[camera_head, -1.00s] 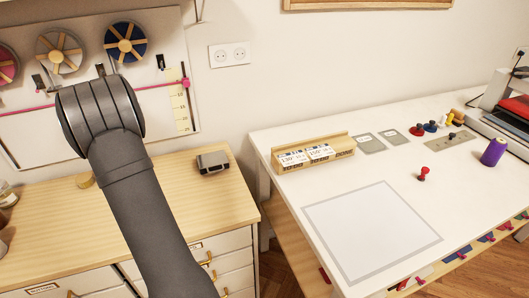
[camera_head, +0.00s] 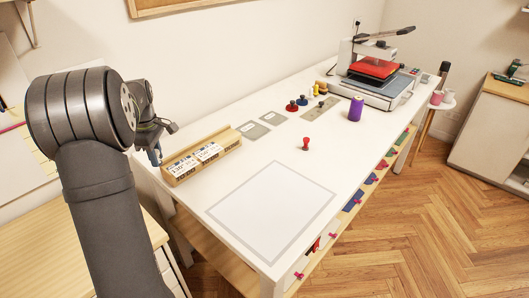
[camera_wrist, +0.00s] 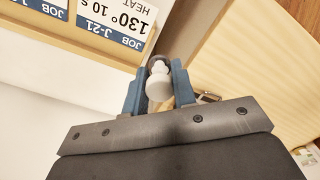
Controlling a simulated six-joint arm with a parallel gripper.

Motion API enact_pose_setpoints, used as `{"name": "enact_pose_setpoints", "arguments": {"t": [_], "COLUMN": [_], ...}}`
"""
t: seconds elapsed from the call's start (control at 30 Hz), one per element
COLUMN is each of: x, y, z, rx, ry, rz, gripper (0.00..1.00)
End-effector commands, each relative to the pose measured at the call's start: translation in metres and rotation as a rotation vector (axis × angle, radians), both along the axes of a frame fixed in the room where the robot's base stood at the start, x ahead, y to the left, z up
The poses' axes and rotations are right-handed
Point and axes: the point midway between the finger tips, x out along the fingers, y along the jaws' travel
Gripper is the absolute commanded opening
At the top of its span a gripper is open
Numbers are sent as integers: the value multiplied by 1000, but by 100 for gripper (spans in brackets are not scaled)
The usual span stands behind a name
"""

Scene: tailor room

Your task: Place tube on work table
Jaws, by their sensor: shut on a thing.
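My gripper (camera_wrist: 159,72) is shut on the tube (camera_wrist: 158,86), which shows as a small whitish rounded piece between its two blue fingers in the wrist view. The rest of the tube is hidden by the viewing angle. In the head view, my gripper (camera_head: 153,150) hangs at the left end of the white work table (camera_head: 240,171), close to the wooden card holder; the tube cannot be made out there. The grey-bordered white sheet area (camera_head: 272,210) lies empty on the near part of the table.
The wooden card holder (camera_head: 165,176) stands beside my gripper. A red-handled stamp (camera_head: 305,144), purple spool (camera_head: 356,110), grey plates (camera_head: 252,131) and heat press (camera_head: 372,78) stand farther along. A lower wooden cabinet top (camera_head: 60,255) is at left.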

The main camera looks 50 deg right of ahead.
Motion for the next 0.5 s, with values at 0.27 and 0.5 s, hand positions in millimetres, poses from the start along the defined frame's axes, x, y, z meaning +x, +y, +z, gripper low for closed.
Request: {"name": "enact_pose_setpoints", "arguments": {"t": [0.27, 0.5], "x": [-91, -180], "y": [-101, -167], "z": [3, 5], "rx": [0, 0], "ry": [0, 0], "rz": [-181, -329], "gripper": [2, 2]}}
